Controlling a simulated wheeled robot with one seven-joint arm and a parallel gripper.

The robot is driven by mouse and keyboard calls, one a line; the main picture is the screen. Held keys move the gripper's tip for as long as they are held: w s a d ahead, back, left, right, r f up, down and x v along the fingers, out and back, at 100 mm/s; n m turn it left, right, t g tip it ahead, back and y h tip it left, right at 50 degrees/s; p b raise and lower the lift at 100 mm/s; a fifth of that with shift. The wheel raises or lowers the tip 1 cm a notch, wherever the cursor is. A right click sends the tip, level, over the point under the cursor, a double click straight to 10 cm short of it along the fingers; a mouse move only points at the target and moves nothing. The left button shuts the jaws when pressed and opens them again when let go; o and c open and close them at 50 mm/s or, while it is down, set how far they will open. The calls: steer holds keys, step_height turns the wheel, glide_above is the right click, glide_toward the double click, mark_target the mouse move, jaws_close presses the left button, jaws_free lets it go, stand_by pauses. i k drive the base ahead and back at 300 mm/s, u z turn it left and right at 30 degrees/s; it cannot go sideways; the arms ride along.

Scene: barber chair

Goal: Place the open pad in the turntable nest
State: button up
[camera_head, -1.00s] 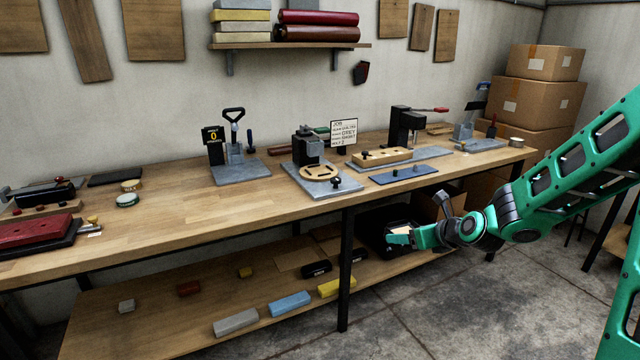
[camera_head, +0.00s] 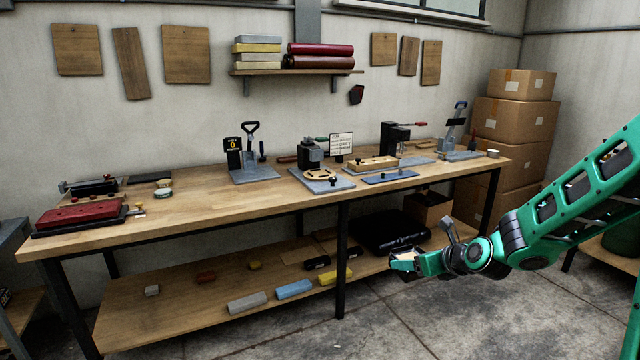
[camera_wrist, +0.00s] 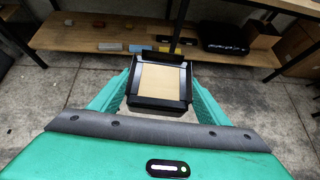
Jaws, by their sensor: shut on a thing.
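The open pad (camera_wrist: 161,82), a tan square inside a black frame with a raised black flap on its far side, is held between the two green fingers of my gripper (camera_wrist: 158,96) in the wrist view. In the head view my gripper (camera_head: 403,264) is in front of the bench, below its top, and only a little of the pad shows in it. The turntable nest (camera_head: 320,175), a round wooden disc with openings, sits on a grey base plate on the bench, behind and left of my gripper. Its details are too small to tell.
The wooden bench (camera_head: 215,196) carries several presses and fixtures. A blue plate (camera_head: 390,176) lies right of the turntable. The lower shelf (camera_head: 190,313) holds coloured blocks and a black bag (camera_head: 388,232). The concrete floor (camera_head: 420,320) in front is clear.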

mark_target(319, 173)
steer(key=u, duration=1.3)
steer(key=i, duration=2.1)
steer(key=z, duration=1.55)
steer(key=i, duration=0.9)
